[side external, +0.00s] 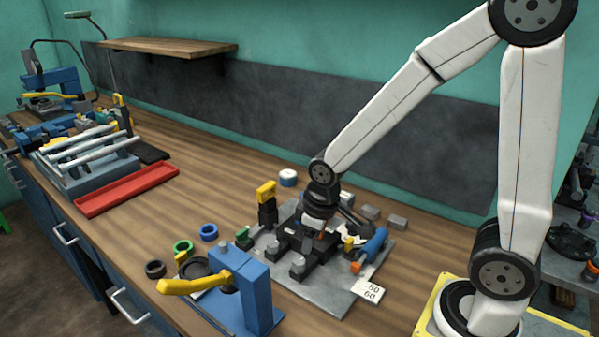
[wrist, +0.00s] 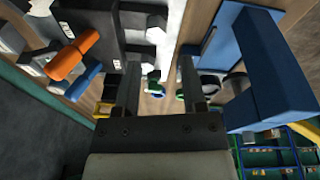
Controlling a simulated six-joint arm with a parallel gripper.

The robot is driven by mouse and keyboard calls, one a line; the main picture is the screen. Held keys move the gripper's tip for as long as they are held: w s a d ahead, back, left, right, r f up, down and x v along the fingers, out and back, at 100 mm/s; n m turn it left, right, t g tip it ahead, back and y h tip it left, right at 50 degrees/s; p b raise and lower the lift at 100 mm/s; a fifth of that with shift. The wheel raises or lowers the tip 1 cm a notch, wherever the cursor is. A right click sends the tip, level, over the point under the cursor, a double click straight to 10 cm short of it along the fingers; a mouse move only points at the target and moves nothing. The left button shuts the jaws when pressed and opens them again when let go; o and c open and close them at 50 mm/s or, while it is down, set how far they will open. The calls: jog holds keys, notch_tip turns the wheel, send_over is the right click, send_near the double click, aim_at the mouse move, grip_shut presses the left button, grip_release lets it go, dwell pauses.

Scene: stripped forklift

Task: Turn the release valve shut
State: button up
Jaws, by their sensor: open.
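I cannot tell for certain which part is the release valve. A grey plate (side external: 340,298) on the bench carries dark blocks, a blue cylinder (side external: 373,243) and small orange and yellow parts. An orange cylindrical part (wrist: 68,62) shows at the left of the wrist view, with a blue one (wrist: 84,82) just below it. My gripper (side external: 306,241) points down over the middle of the plate, among the dark blocks. In the wrist view my gripper (wrist: 160,78) is open, its two fingers apart with nothing held between them. Its fingertips are partly hidden in the side view.
A blue press (side external: 254,285) with a yellow lever (side external: 190,287) stands in front of the plate. Several rings, including a green one (side external: 183,247), lie to the left. A yellow-topped black post (side external: 267,198) stands at the back. A red tray (side external: 127,188) lies farther left. Bare bench lies between.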

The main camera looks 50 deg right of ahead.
jog(key=w+a+n+g+h, duration=0.1)
jog(key=w+n, duration=0.6)
jog(key=w, duration=0.3)
jog(key=n+g+h, duration=0.1)
jog(key=n+h, duration=0.2)
jog(key=n, duration=0.5)
send_near(243, 230)
jog(key=f, duration=0.1)
jog(key=shift+w+f, duration=0.1)
jog(key=shift+d+f, duration=0.1)
jog(key=shift+f, duration=0.05)
jog(key=shift+x, duration=3.75)
jog(key=shift+d, duration=0.1)
grip_shut()
